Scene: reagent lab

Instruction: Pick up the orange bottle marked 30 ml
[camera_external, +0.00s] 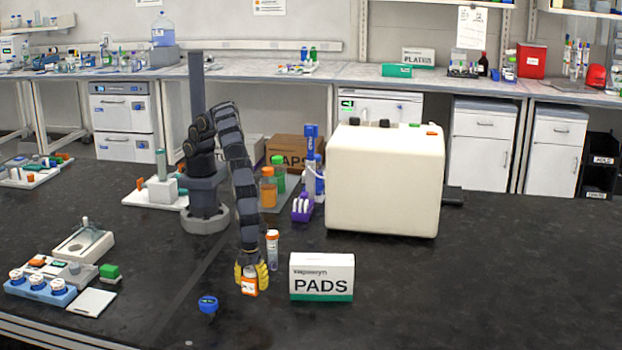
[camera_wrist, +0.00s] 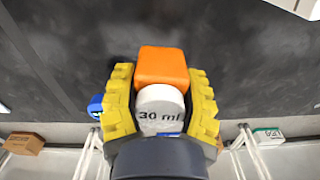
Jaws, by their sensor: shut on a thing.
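The orange bottle (camera_external: 250,288) is at the front of the black bench, between the yellow fingers of my gripper (camera_external: 252,273). In the wrist view the bottle (camera_wrist: 162,68) shows its orange part and a white part marked "30 ml". The fingers of my gripper (camera_wrist: 161,100) are shut on it from both sides. The fingers hide part of the bottle in the external view. I cannot tell whether its base touches the bench.
The PADS box (camera_external: 321,277) stands close to the right. A clear tube with an orange cap (camera_external: 272,249) stands just behind. A small blue-capped item (camera_external: 208,304) is to the left front. A large cream machine (camera_external: 384,185) stands behind. The bench's front right is clear.

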